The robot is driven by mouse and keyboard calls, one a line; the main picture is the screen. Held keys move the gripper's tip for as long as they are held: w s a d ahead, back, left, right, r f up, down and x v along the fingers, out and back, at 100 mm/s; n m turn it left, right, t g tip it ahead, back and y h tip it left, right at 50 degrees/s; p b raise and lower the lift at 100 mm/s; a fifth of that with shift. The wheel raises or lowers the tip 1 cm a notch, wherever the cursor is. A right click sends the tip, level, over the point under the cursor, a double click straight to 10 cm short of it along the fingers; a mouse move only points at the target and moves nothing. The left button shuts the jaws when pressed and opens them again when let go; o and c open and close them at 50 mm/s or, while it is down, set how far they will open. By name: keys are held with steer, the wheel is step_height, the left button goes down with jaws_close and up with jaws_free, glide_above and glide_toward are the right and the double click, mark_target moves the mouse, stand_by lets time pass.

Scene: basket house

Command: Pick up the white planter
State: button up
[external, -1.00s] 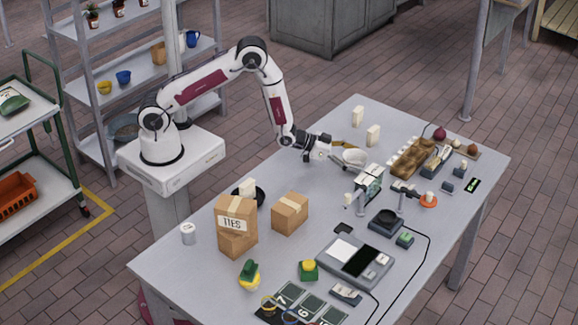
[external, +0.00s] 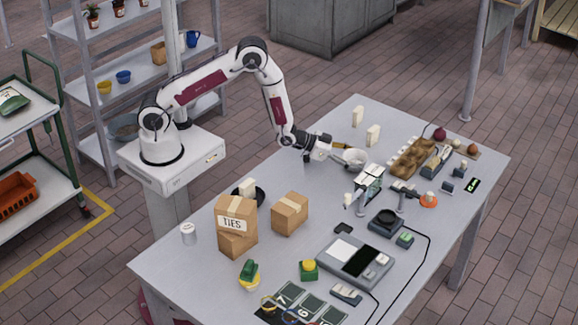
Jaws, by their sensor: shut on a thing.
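The fingertips are small and partly hidden by the planter. I cannot tell clearly whether the planter's base touches the table.
A glass-sided box (external: 368,183) stands just in front of the planter. White blocks (external: 373,135) stand behind it, and a brown tray (external: 411,158) lies to the right. Cardboard boxes (external: 236,225) stand at the front left. The table's far left part is mostly clear.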

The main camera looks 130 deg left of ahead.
steer(key=shift+r, duration=0.2)
step_height(320, 180, up, 10)
steer(key=shift+f, duration=0.15)
stand_by(0.6)
stand_by(0.5)
